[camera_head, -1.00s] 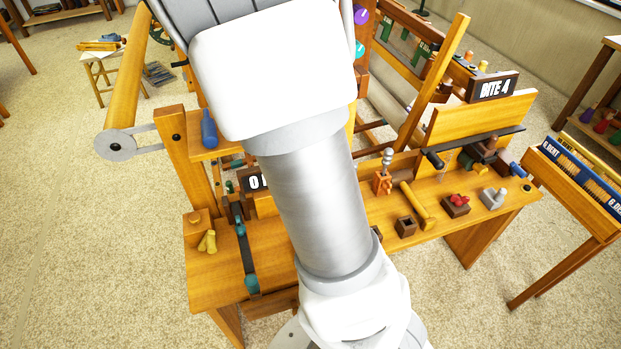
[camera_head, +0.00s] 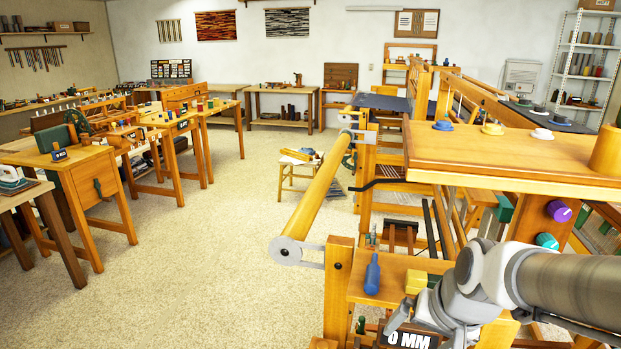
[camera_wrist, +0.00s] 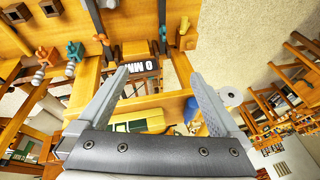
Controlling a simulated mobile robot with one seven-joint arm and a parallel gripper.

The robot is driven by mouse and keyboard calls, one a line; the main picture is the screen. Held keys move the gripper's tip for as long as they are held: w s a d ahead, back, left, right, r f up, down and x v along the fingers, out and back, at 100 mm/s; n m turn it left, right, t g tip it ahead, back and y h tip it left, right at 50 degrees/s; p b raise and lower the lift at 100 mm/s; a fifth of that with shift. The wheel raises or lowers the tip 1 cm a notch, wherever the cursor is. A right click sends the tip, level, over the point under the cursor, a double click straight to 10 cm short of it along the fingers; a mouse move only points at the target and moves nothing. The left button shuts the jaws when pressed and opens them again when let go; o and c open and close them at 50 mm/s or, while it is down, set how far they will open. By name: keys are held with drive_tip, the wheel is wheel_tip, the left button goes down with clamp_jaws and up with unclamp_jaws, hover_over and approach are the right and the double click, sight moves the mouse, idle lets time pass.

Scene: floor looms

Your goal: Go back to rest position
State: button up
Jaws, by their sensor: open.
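My gripper (camera_wrist: 160,80) is open and empty in the wrist view, its two grey fingers spread apart. Between and beyond the fingers are the loom's wooden parts and a dark "0 MM" sign (camera_wrist: 139,68). In the head view my grey and white arm comes in from the lower right, over the near end of the loom (camera_head: 500,160). The gripper's end hangs low there, near the "0 MM" sign (camera_head: 408,339), and is partly cut off or hidden. I cannot tell its exact gap to the sign.
A blue bottle-shaped object (camera_head: 372,275) stands on a loom ledge just left of my arm. A round wooden beam (camera_head: 322,195) juts out beside it. A small stool (camera_head: 295,170) stands behind. Workbenches (camera_head: 100,200) line the left. The carpet between (camera_head: 215,260) is clear.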

drive_tip(key=s+a+r+n+t+h+p, duration=0.1)
drive_tip(key=s+a+r+n, duration=0.2)
drive_tip(key=s+r, duration=0.5)
wheel_tip(320, 180, up, 2)
drive_tip(key=shift+s+a+r+n+p, duration=0.15)
drive_tip(key=shift+s+r+n+p, duration=0.15)
drive_tip(key=shift+n, duration=0.5)
